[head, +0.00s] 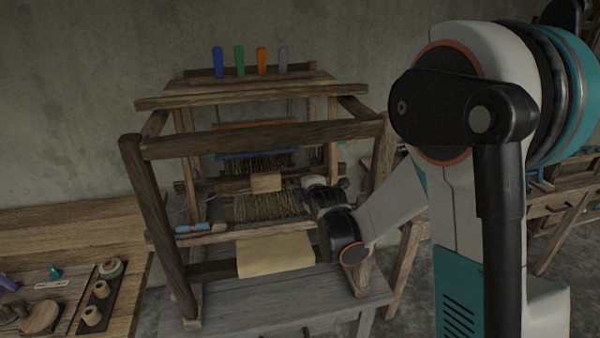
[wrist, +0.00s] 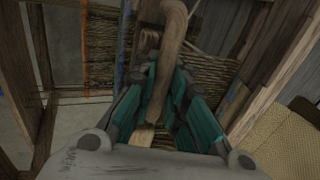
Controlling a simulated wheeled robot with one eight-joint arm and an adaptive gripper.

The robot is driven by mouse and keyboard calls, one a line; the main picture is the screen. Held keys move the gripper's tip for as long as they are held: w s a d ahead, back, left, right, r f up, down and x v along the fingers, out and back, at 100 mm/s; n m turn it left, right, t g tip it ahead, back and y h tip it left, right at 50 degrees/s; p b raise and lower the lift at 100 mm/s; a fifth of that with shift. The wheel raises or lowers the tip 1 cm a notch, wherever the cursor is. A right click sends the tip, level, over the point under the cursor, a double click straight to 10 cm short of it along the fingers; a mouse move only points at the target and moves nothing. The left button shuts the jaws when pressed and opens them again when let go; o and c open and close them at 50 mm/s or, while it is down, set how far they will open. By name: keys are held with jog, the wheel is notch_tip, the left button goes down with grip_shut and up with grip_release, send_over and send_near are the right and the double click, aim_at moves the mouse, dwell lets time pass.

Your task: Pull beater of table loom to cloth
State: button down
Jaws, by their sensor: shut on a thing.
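The table loom (head: 260,138) is a dark wooden frame on a grey table. Its beater (head: 266,183) appears as a wooden piece across the warp inside the frame, between the heddles and the front. My gripper (head: 308,184) reaches in from the right. In the wrist view, my gripper (wrist: 165,82) is shut around the wooden beater bar (wrist: 173,40), teal fingers on either side. Warp threads (head: 268,207) run below and in front of the beater. Pale yellow cloth (head: 275,257) hangs at the loom's front and shows in the wrist view (wrist: 280,138). The fingers partly hide the bar.
A blue-handled tool (head: 195,228) lies on the front left rail. Blue, green, orange and grey pegs (head: 250,62) stand on top. The frame's right post (head: 383,150) is close to my arm. A wooden bench (head: 70,240) with spools stands at left.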

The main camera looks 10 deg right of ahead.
jog(key=shift+s+r+g+p, duration=0.2)
jog(key=shift+s+g+p, duration=0.05)
jog(key=shift+s, duration=0.35)
jog(key=shift+s+r+g+p, duration=0.15)
jog(key=shift+s+g+p, duration=0.1)
jog(key=shift+s, duration=0.35)
jog(key=c, duration=2)
grip_release()
jog(key=shift+o, duration=0.5)
jog(key=shift+s+r, duration=0.3)
jog(key=shift+s, duration=0.1)
jog(key=v, duration=1.2)
